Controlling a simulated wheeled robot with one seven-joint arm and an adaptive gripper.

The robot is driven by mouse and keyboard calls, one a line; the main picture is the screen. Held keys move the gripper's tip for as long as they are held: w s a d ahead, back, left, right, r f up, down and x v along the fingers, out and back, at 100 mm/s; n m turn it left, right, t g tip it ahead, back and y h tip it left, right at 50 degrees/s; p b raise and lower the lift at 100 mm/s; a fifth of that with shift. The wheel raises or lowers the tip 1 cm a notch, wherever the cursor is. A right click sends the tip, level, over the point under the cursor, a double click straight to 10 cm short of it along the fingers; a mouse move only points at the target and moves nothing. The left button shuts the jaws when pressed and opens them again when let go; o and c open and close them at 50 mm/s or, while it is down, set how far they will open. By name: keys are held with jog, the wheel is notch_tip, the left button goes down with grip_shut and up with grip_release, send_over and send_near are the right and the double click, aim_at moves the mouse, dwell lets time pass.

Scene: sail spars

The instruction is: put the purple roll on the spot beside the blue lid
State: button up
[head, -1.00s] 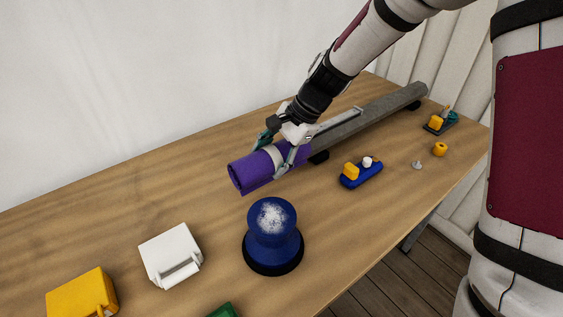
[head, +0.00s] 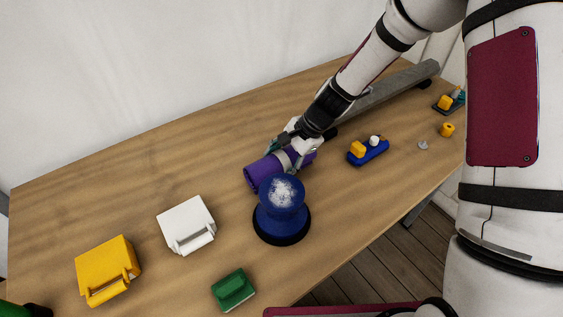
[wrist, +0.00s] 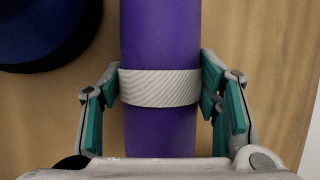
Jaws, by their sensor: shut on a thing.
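The purple roll (head: 262,174) has a pale band around it. My gripper (head: 287,157) is shut on it, one finger on each side of the band (wrist: 160,88) in the wrist view. The roll lies behind a blue spool-shaped piece (head: 281,214) with a black base and a worn white top, which hides part of it in the head view. I cannot tell whether the roll touches the table. The blue piece also shows at the wrist view's upper left (wrist: 40,30), apart from the roll. I cannot clearly make out a blue lid or a marked spot.
A white box (head: 186,225), a yellow box (head: 108,270) and a green block (head: 233,290) stand on the wooden table (head: 100,205). A blue cleat (head: 368,153) and small yellow and grey parts are at the right. A long grey spar (head: 400,88) lies behind. The table's left middle is clear.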

jog(key=shift+f, duration=0.4)
jog(key=o, duration=1.4)
jog(key=shift+f, duration=0.15)
jog(key=b+v, duration=0.1)
jog(key=v, duration=1.1)
jog(key=shift+r, duration=0.25)
